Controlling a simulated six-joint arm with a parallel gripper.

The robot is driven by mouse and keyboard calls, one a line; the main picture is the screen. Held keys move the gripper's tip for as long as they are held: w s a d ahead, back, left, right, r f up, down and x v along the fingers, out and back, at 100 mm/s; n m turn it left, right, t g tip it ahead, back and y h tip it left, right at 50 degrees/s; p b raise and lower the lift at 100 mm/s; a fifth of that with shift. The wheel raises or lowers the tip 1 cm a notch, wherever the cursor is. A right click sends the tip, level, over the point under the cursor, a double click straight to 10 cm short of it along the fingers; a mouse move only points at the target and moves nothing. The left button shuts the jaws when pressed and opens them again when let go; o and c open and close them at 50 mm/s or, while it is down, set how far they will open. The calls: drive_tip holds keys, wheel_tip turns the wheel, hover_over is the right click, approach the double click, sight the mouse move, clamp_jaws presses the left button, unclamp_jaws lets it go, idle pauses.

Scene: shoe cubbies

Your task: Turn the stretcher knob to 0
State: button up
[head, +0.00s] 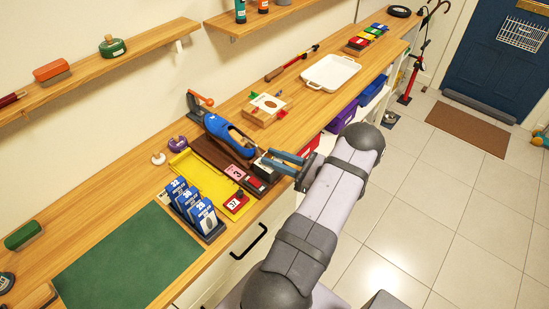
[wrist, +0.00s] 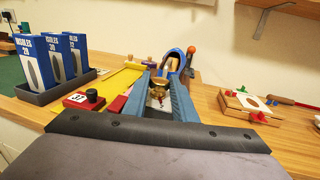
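A brass-coloured knob (wrist: 158,85) shows in the wrist view between my fingers, above a pale plate with red marks; I cannot read its setting. My gripper (wrist: 159,78) is open, its two blue fingers on either side of the knob, with no clear contact. In the head view, my gripper (head: 267,157) reaches in from the right over a dark box (head: 265,169) at the bench's front edge. A blue shoe (head: 226,131) lies just behind it, with an orange-ended handle (head: 205,99) at its far end. The knob cannot be made out in the head view.
A yellow tray (head: 190,166), a red block marked 37 (head: 236,203) and a rack of insole boxes (head: 212,235) stand left of my gripper. A wooden block with red and green pegs (head: 264,110) and a white tray (head: 331,73) lie farther back.

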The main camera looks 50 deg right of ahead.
drive_tip(key=shift+d+f+y+b, duration=0.15)
drive_tip(key=shift+y+b, duration=0.15)
drive_tip(key=shift+b, duration=0.3)
drive_tip(key=shift+f+n+g+y+b, duration=0.15)
drive_tip(key=shift+n+g+y+b, duration=0.15)
drive_tip(key=shift+n+y+b, duration=0.5)
drive_tip(key=b, duration=0.1)
drive_tip(key=n+y+b, duration=0.1)
drive_tip(key=b, duration=0.1)
drive_tip(key=shift+w+d+f+g+y, duration=0.1)
drive_tip(key=shift+d+g+y, duration=0.05)
drive_tip(key=shift+g+y, duration=0.2)
drive_tip(key=n+g+y+b, duration=0.1)
drive_tip(key=b, duration=0.1)
drive_tip(key=n+g+y+b, duration=0.1)
drive_tip(key=y+b, duration=0.1)
drive_tip(key=b, duration=0.1)
drive_tip(key=shift+w+d+n+y, duration=0.1)
drive_tip(key=shift+d+n+y, duration=0.05)
drive_tip(key=shift+n+y, duration=0.15)
drive_tip(key=shift+r+n+g+y+b, duration=0.25)
drive_tip(key=shift+n+g+b, duration=0.1)
drive_tip(key=shift+g, duration=0.1)
drive_tip(key=shift+r+y, duration=0.15)
drive_tip(key=shift+y, duration=0.15)
drive_tip(key=o, duration=1)
drive_tip(key=shift+r, duration=0.15)
